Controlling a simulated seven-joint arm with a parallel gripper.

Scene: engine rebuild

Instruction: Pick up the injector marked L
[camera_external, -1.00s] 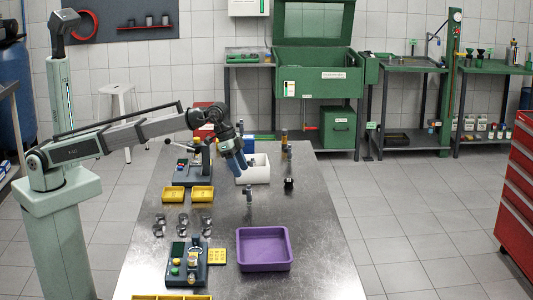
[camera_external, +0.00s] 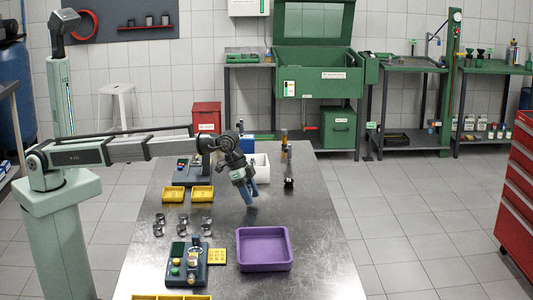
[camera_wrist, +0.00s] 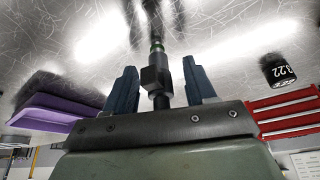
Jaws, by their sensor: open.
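In the wrist view a slim dark injector (camera_wrist: 157,75) with a green ring and a blocky body lies between the two blue fingers of my gripper (camera_wrist: 154,85). A gap shows on both sides of it, so the fingers are open around it and not touching. No letter can be read on it. In the external view my gripper (camera_external: 247,196) points down at the steel table just behind the purple tray (camera_external: 264,267), and it hides the injector there.
The purple tray also shows in the wrist view (camera_wrist: 45,118). A small black cylinder marked 3.22 (camera_wrist: 278,71) stands to one side. Yellow trays (camera_external: 203,194), small metal parts (camera_external: 182,220) and a dark fixture (camera_external: 187,270) occupy the table's left. The table's front right is bare.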

